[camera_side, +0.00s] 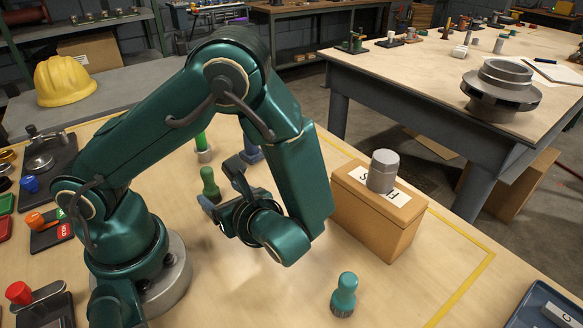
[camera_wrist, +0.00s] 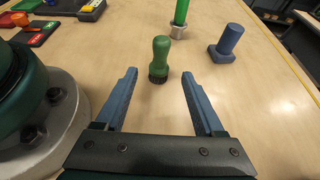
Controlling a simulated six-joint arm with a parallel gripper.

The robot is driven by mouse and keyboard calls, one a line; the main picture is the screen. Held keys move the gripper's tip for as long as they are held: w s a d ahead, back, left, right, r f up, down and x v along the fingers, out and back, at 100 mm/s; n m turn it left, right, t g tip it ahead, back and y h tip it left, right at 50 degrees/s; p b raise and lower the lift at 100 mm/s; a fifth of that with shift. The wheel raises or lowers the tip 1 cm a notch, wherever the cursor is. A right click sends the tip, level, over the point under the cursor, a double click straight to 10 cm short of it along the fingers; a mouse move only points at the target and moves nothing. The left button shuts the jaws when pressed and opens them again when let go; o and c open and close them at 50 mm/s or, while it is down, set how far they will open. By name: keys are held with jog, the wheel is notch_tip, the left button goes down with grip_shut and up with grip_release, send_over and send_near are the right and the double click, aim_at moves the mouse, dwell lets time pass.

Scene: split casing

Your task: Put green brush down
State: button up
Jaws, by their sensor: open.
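The green brush (camera_wrist: 160,60) stands upright on the wooden table, handle up and dark bristles down. In the side view the green brush (camera_side: 209,184) shows just left of and behind my gripper (camera_side: 224,190). In the wrist view my gripper (camera_wrist: 160,90) has its two blue-grey fingers spread wide, with nothing between them. The brush stands beyond the gap, roughly centred between the fingertips and apart from both.
A green cylinder in a grey base (camera_wrist: 180,20) and a blue peg with a wide foot (camera_wrist: 227,45) stand behind the brush. A teal brush (camera_side: 344,295) stands at the front. A cardboard box (camera_side: 378,215) carries a grey part (camera_side: 382,170). The table between is clear.

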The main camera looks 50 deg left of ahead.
jog(key=shift+d+r, duration=0.3)
jog(key=shift+d, duration=0.35)
jog(key=shift+s+d+r+n+g+h, duration=0.1)
jog(key=shift+s+r+n+g+h, duration=0.15)
jog(key=shift+n, duration=0.25)
jog(key=shift+s+d+r+n+g+h, duration=0.15)
jog(key=shift+n+g+h, duration=0.15)
jog(key=shift+n, duration=0.2)
jog(key=d+r+n+t+h, duration=0.6)
jog(key=r+n+h, duration=0.4)
jog(key=n, duration=0.6)
jog(key=shift+r+t+h, duration=0.25)
jog(key=shift+t+h, duration=0.1)
jog(key=shift+h, duration=0.8)
